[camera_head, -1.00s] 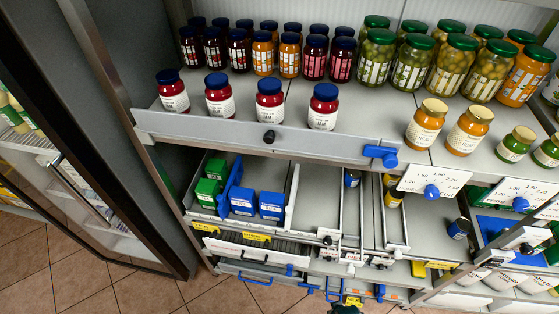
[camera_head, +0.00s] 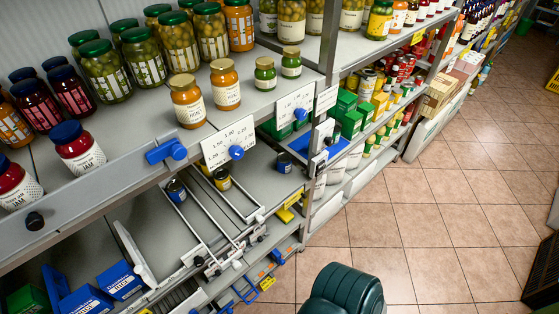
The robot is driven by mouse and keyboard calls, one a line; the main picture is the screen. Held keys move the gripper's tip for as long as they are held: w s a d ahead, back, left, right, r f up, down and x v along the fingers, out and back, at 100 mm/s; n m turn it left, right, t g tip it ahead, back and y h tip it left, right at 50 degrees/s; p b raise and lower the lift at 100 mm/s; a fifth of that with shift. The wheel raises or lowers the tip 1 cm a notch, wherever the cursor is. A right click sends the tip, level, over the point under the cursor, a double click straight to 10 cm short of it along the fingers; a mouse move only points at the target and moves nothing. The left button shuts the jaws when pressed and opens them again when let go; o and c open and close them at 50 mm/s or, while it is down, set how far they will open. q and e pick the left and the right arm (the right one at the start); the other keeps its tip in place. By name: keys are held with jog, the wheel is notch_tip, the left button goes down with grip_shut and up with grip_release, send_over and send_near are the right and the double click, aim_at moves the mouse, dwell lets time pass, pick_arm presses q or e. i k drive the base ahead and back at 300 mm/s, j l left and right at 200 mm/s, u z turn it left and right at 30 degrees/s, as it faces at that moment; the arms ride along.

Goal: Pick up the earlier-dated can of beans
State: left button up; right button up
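Several small cans stand on the lower shelf. A dark can with a blue band (camera_head: 176,190) sits in a narrow wire-sided lane. A can with a yellow label (camera_head: 222,178) stands to its right in another lane. A dark blue can (camera_head: 284,162) stands farther right, near the shelf's end. Their labels and dates are too small to read, so I cannot tell which are beans or which date is earlier. Neither of my grippers shows in this view.
Jars of olives (camera_head: 178,42) and jam (camera_head: 79,146) fill the upper shelf, whose front rail overhangs the cans. A price card (camera_head: 229,143) hangs there. Blue boxes (camera_head: 119,281) stand lower left. Tiled floor (camera_head: 400,235) is clear at right. A dark green rounded shape fills the bottom edge.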

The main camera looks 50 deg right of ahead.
aim_at(284, 159)
jog(key=l+z, duration=0.1)
jog(key=z, duration=1.75)
